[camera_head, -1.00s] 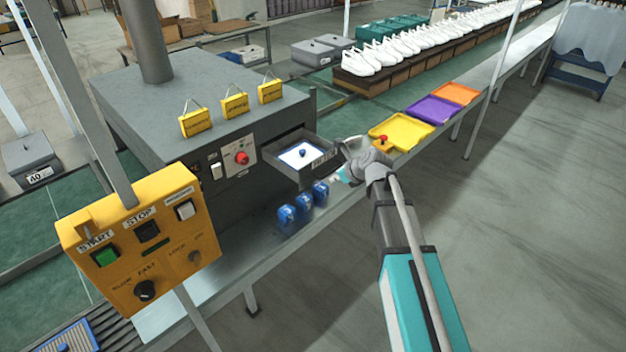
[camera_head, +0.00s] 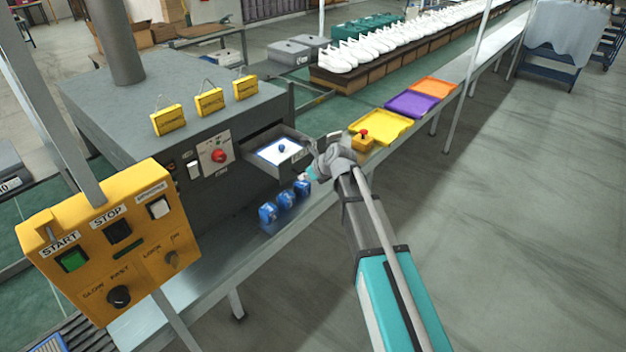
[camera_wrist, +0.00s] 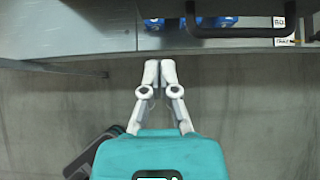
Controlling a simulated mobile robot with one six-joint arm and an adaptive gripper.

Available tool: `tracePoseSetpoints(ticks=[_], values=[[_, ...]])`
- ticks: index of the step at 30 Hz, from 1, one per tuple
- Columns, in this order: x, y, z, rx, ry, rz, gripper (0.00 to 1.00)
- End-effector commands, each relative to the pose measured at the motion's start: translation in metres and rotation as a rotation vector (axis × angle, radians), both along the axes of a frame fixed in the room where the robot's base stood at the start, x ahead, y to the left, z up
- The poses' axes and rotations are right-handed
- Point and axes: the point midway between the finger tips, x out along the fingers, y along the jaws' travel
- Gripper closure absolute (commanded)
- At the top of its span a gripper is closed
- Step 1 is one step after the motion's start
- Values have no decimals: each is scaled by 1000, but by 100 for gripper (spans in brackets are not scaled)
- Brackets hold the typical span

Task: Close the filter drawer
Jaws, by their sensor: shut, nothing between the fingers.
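The filter drawer (camera_head: 262,168) is pulled out of the grey machine (camera_head: 150,120) in the head view. A white filter sheet (camera_head: 281,151) with a small blue knob lies inside it. My gripper (camera_head: 308,174) is in front of the drawer, a little to the right of its front face and apart from it as far as I can tell. In the wrist view my gripper's fingers (camera_wrist: 160,68) are together and empty.
A yellow tray (camera_head: 388,124), a purple tray (camera_head: 411,104) and an orange tray (camera_head: 434,87) lie on the belt behind my arm. A yellow control box (camera_head: 110,240) stands at the left front.

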Motion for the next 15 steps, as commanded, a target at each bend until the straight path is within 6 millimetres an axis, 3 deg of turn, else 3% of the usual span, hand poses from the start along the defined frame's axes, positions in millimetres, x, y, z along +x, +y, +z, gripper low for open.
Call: tracePoseSetpoints(ticks=[10, 15], values=[[18, 22, -30, 0, -1, 1, 100], [32, 39, -25, 0, 0, 1, 100]])
